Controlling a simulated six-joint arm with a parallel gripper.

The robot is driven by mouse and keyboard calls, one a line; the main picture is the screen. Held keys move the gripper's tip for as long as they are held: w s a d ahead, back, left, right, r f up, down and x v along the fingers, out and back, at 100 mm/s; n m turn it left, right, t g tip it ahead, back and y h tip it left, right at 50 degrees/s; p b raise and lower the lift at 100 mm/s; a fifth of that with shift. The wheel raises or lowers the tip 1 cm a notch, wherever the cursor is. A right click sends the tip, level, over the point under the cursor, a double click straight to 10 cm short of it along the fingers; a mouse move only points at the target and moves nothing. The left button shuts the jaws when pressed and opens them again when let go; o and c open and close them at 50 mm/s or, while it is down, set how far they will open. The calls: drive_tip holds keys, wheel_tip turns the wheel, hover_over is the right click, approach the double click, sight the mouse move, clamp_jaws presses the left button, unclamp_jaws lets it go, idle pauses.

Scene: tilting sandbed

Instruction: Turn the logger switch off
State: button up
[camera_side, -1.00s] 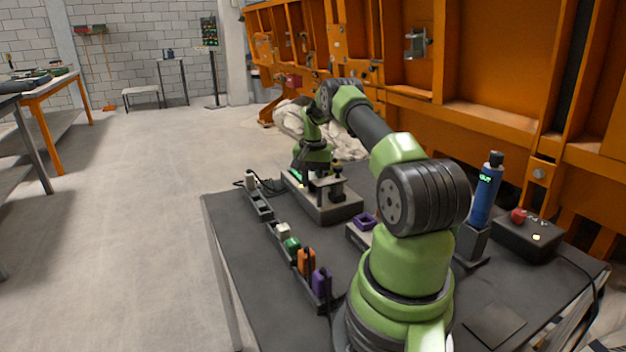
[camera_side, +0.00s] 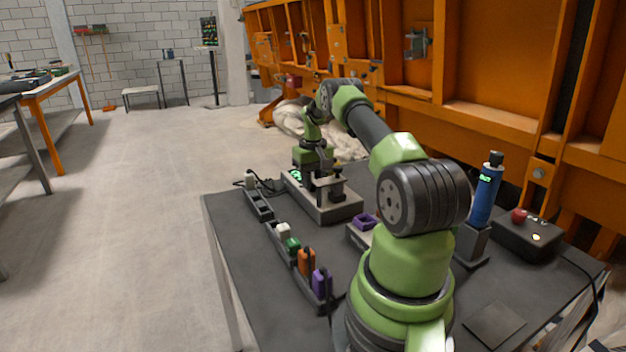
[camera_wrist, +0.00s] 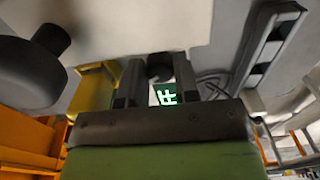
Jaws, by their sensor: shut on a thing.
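The logger (camera_side: 345,212) is a grey box near the table's far end, under my gripper. Its small display (camera_side: 296,175) glows green, too small to read in the side view.
A blue handheld device (camera_side: 485,195) stands in a holder at right, beside a black box with a red button (camera_side: 519,215). A cable runs behind the logger.

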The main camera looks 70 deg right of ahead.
idle(0.4)
drive_tip(key=o, duration=0.9)
drive_tip(key=shift+o, duration=0.2)
wheel_tip(320, 180, up, 10)
drive_tip(key=shift+f, duration=0.1)
